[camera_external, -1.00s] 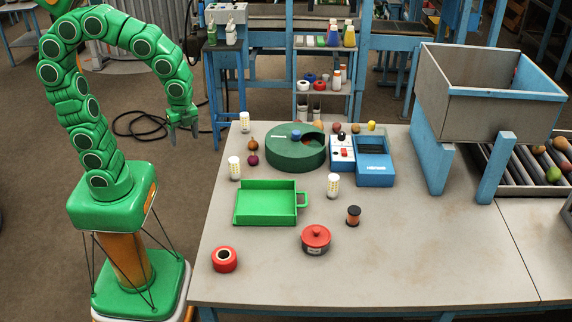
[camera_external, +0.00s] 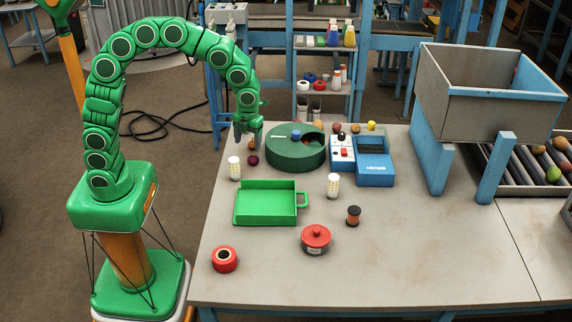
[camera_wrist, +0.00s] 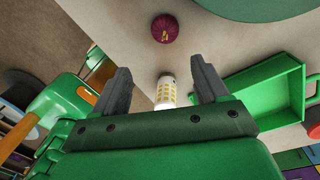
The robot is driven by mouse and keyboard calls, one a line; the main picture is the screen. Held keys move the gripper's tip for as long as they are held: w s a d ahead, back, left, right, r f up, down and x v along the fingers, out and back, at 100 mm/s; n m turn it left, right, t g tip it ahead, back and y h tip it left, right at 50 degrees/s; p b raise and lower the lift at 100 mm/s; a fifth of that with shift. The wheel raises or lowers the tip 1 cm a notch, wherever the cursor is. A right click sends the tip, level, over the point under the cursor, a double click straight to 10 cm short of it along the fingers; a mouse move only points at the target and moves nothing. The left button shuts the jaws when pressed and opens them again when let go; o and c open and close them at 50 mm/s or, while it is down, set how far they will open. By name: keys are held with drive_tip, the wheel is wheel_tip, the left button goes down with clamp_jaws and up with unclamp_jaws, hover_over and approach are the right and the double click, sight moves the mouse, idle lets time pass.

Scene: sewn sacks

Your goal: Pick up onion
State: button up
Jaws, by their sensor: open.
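A dark purple onion (camera_external: 253,160) lies on the table left of the green round drum. It also shows in the wrist view (camera_wrist: 165,28), beyond my fingertips near the top. My gripper (camera_external: 248,138) hangs above the table's back left corner, pointing down, close to these two. In the wrist view its two dark fingers (camera_wrist: 161,68) are spread wide apart, with neither round item between them.
A white and yellow cylinder (camera_external: 234,168) stands just in front of the onion and shows between the fingers in the wrist view (camera_wrist: 166,91). The green drum (camera_external: 294,155) is close on the right, the green tray (camera_external: 265,219) nearer the front. The front right table is clear.

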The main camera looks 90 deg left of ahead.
sight(253, 156)
drive_tip(key=shift+w+a+f+m, duration=0.45)
drive_tip(key=shift+w+f+m, duration=0.05)
drive_tip(key=shift+w+f, duration=0.2)
wheel_tip(253, 156, down, 2)
drive_tip(key=shift+s+a+f, duration=0.1)
drive_tip(key=shift+s, duration=0.05)
drive_tip(key=shift+a+f, duration=0.2)
drive_tip(key=shift+f, duration=1.15)
drive_tip(key=shift+a+f, duration=0.2)
drive_tip(key=shift+f, duration=1.1)
drive_tip(key=shift+c, duration=0.5)
drive_tip(key=c, duration=1)
drive_tip(key=shift+c, duration=0.2)
